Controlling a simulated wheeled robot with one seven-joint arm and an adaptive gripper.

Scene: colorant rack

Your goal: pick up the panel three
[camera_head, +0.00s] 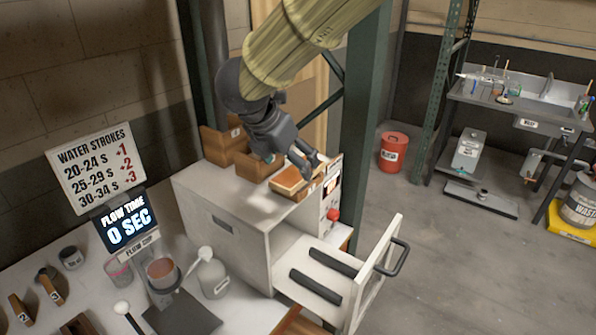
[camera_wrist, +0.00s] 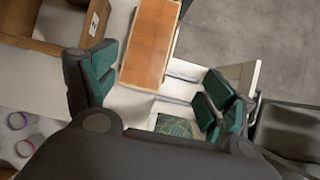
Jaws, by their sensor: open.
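An orange-faced panel (camera_head: 290,180) lies in the nearest wooden holder on top of the white cabinet (camera_head: 222,212). I take it as panel three, but cannot read a number on it. In the wrist view the panel (camera_wrist: 150,45) lies ahead of and between my fingers, with its near end close to the gap. My gripper (camera_head: 306,164) is above the panel, pointing down. In the wrist view my gripper (camera_wrist: 156,90) has its two green-padded fingers wide apart, with nothing held. I cannot tell whether a finger touches the holder.
Wooden holders (camera_head: 217,143) stand behind on the cabinet; one (camera_wrist: 75,25) is close to my left finger in the wrist view. The cabinet's door (camera_head: 378,272) is open at the front. A flow cup (camera_head: 162,271), bottle (camera_head: 212,279) and sign (camera_head: 97,165) occupy the table.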

